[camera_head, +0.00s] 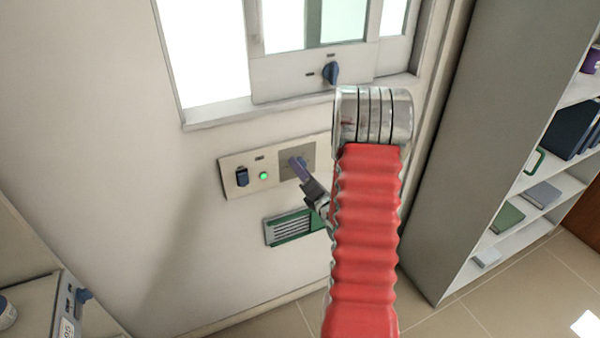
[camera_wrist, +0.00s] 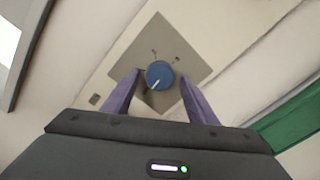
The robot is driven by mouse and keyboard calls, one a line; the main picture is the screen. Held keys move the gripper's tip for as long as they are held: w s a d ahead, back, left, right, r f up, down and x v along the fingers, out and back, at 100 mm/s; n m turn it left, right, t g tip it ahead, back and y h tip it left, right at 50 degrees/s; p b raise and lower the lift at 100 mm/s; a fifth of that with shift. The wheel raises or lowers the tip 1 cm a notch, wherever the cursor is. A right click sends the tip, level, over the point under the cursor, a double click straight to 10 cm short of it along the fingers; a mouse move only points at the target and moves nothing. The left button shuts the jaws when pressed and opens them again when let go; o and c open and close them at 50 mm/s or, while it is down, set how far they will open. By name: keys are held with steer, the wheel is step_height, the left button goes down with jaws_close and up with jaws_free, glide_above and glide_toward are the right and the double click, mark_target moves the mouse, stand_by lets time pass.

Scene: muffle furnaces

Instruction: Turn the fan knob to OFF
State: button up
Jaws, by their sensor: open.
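A round blue knob (camera_wrist: 159,74) sits on a square grey plate (camera_wrist: 160,44) in the wrist view. Its white pointer line points to the lower left in that view. Small marks on the plate above the knob are too small to read. My gripper (camera_wrist: 159,79) is open, with one purple finger on each side of the knob; I cannot tell whether they touch it. In the head view my gripper (camera_head: 300,166) reaches to the grey plate (camera_head: 311,151) on the wall panel, and mostly hides the knob there.
The wall panel (camera_head: 228,161) also carries a blue switch (camera_head: 242,176) and a lit green lamp (camera_head: 263,176). Another blue knob (camera_head: 330,73) is on the window panel above. A green-framed vent (camera_head: 290,228) lies below. A shelf unit (camera_head: 470,130) stands at the right.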

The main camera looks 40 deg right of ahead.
steer(key=v, duration=1.3)
steer(key=shift+s, duration=0.4)
steer(key=shift+a, duration=0.1)
